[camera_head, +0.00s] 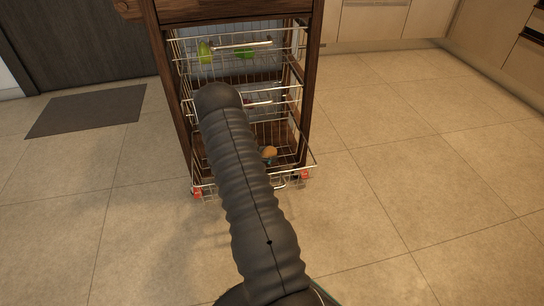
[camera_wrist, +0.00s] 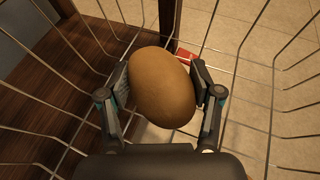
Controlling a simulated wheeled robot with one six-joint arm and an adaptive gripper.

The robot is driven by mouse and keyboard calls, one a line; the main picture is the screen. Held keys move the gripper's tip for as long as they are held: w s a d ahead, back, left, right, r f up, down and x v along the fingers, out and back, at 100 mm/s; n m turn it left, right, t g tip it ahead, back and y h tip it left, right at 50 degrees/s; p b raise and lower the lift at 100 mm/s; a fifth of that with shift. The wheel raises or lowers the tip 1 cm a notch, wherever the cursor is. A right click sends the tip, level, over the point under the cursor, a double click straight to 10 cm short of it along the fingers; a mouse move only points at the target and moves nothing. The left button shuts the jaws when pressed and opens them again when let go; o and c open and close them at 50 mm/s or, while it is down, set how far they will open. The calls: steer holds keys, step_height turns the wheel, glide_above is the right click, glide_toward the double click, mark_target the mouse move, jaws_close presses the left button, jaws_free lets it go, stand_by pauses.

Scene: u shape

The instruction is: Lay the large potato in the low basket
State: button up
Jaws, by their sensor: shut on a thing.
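The large potato (camera_wrist: 162,88) is a smooth brown oval in the middle of the wrist view. My gripper (camera_wrist: 162,86) is shut on it, with one finger at each side. The potato and fingers are between the wire walls of the low basket (camera_wrist: 262,50). I cannot tell whether the potato touches the basket floor. In the head view the low basket (camera_head: 300,166) is at the bottom of the wooden rack, pulled out. A small orange-brown shape (camera_head: 269,152) shows in it, probably the potato. My arm hides the gripper there.
The wooden rack (camera_head: 310,80) holds wire baskets above the low one. The top basket (camera_head: 228,72) has green items (camera_head: 205,52) in it. A dark mat (camera_head: 88,110) lies at the left. The tiled floor (camera_head: 420,170) at the right is clear.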

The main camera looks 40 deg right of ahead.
steer(key=shift+s+d+f, duration=0.15)
steer(key=shift+d+f, duration=0.75)
steer(key=shift+d, duration=0.1)
steer(key=shift+f, duration=0.1)
steer(key=o, duration=1.3)
steer(key=shift+b, duration=0.3)
